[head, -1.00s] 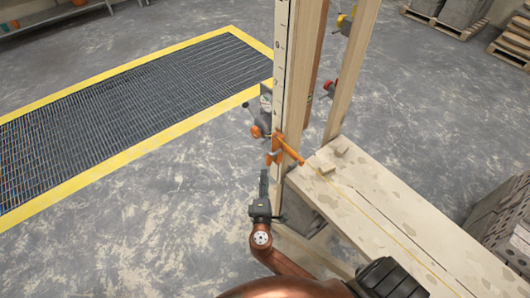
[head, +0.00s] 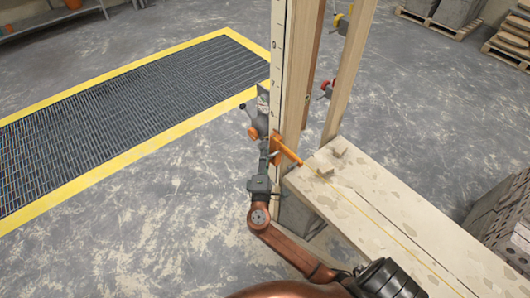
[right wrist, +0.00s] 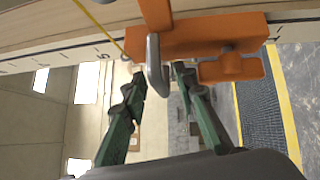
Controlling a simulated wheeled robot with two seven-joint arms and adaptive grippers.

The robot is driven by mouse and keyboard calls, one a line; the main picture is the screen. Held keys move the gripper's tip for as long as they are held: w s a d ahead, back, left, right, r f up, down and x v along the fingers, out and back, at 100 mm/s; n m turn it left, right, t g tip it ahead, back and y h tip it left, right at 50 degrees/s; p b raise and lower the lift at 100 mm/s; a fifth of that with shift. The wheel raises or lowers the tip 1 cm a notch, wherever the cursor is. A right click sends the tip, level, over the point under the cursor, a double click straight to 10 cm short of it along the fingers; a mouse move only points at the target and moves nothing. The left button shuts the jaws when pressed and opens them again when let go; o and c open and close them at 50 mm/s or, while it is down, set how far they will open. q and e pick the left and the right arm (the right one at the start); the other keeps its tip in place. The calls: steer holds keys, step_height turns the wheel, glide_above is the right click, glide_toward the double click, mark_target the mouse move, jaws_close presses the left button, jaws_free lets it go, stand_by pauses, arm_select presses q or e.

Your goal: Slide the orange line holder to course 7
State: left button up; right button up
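The orange line holder (head: 287,150) sits on a pale upright pole (head: 276,60) with numbered marks, at a level below the 7. My right gripper (head: 266,158) is just below and left of the holder in the head view. In the right wrist view its green fingers (right wrist: 161,76) are apart, with the hook's end between or just in front of their tips. Contact cannot be told. My left gripper is not in view.
A yellow line (head: 380,219) runs from the holder over the pale plank top (head: 420,225). A second post (head: 349,70) carries a red knob (head: 326,88).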

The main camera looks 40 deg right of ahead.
jaws_close()
stand_by(0.7)
